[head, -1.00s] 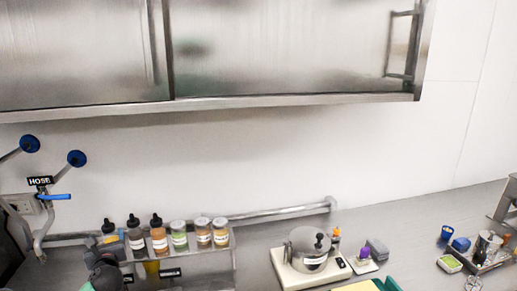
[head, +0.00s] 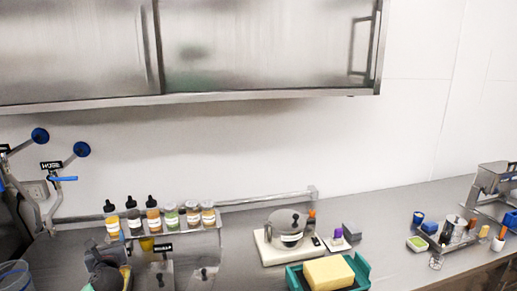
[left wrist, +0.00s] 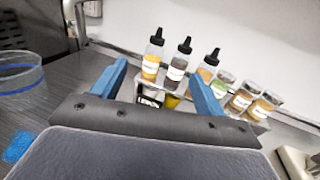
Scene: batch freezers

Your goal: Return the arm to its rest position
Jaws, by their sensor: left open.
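My left gripper (head: 108,252) is at the lower left of the head view, just in front of the left end of the bottle shelf. Its two blue fingers stand wide apart in the left wrist view (left wrist: 157,88), with nothing gripped between them. Dropper bottles with black tops (left wrist: 178,65) stand on the shelf beyond the fingers. Most of my left arm is outside the head view. My right gripper is not in view.
The shelf (head: 190,238) holds several bottles and jars. A lidded pot (head: 287,224) stands on a pale base. A teal tray (head: 362,270) holds a yellow block (head: 329,273). A clear round container (left wrist: 18,73) is left of my gripper. Bare counter (head: 385,212) lies right of the pot.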

